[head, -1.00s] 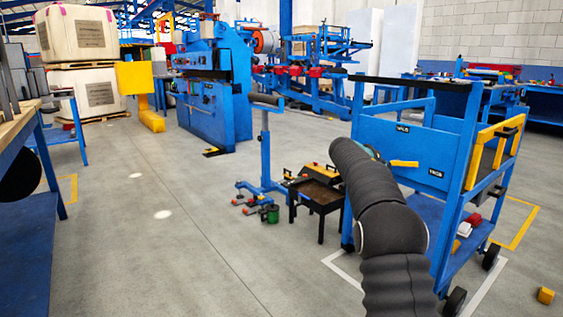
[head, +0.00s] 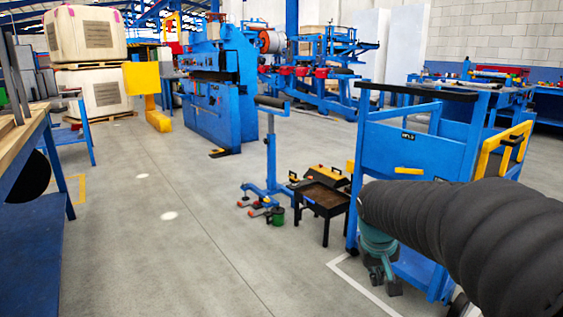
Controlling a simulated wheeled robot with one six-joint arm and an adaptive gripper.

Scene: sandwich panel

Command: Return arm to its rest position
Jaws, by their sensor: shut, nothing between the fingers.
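My arm, in a black ribbed sleeve, reaches in from the right edge of the head view. My gripper (head: 384,285) hangs below its teal wrist, pointing down, small and partly shaded. It is shut with nothing in it. It is in front of the lower part of the blue cart (head: 408,145) in the picture; whether it touches the cart I cannot tell. My arm hides the right lower part of the cart.
A low dark table (head: 325,198) with a yellow-black tool case (head: 327,175) stands left of the cart. A blue roller stand (head: 271,150) is beside it. A workbench (head: 40,230) lines the left edge. The floor (head: 150,250) between is clear.

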